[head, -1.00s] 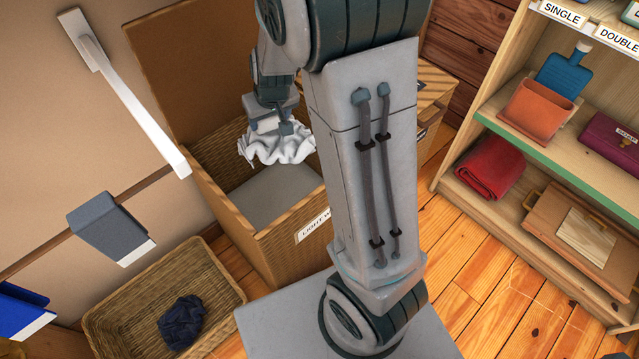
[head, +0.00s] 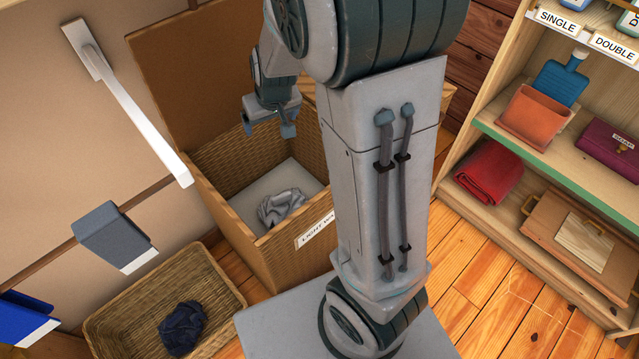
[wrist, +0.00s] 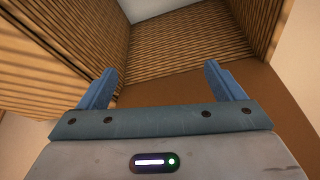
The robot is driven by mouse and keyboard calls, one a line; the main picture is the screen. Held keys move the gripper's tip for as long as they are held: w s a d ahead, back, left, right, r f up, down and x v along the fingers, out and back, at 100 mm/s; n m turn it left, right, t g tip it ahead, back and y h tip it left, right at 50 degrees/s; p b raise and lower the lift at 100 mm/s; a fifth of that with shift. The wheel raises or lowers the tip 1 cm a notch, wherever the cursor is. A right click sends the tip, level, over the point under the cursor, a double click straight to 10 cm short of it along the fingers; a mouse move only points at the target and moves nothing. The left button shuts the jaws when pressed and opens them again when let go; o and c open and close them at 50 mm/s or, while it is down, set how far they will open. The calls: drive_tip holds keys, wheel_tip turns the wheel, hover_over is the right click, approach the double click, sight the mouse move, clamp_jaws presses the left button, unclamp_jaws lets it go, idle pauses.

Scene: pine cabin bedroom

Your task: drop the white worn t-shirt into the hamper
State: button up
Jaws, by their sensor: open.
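The white worn t-shirt (head: 282,207) lies crumpled on the pale floor inside the wicker hamper (head: 290,249), near its front wall. The hamper's lid stands open at the back, and its front label is partly hidden by my arm. My gripper (head: 270,131) is open and empty above the hamper, near its back side, apart from the shirt. In the wrist view, my gripper's two blue fingers (wrist: 158,88) are spread with nothing between them, and the hamper's woven inner wall (wrist: 190,38) shows beyond. The shirt is not seen in the wrist view.
A low wicker basket (head: 226,284) with a dark crumpled cloth (head: 182,327) stands left of the hamper. A white wall bar (head: 135,108) juts out at the left. A shelf unit (head: 462,196) stands at the right, with bare plank floor before it.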

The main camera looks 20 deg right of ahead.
drive_tip(key=p+v, duration=0.2)
drive_tip(key=v, duration=0.8)
drive_tip(key=shift+p, duration=0.4)
drive_tip(key=shift+r, duration=0.2)
drive_tip(key=s+r+g+p, duration=0.1)
drive_tip(key=s+r+p, duration=1.5)
drive_tip(key=r, duration=0.5)
drive_tip(key=p, duration=0.2)
drive_tip(key=shift+s+m+g+p, duration=0.35)
drive_tip(key=shift+s+m+g, duration=0.05)
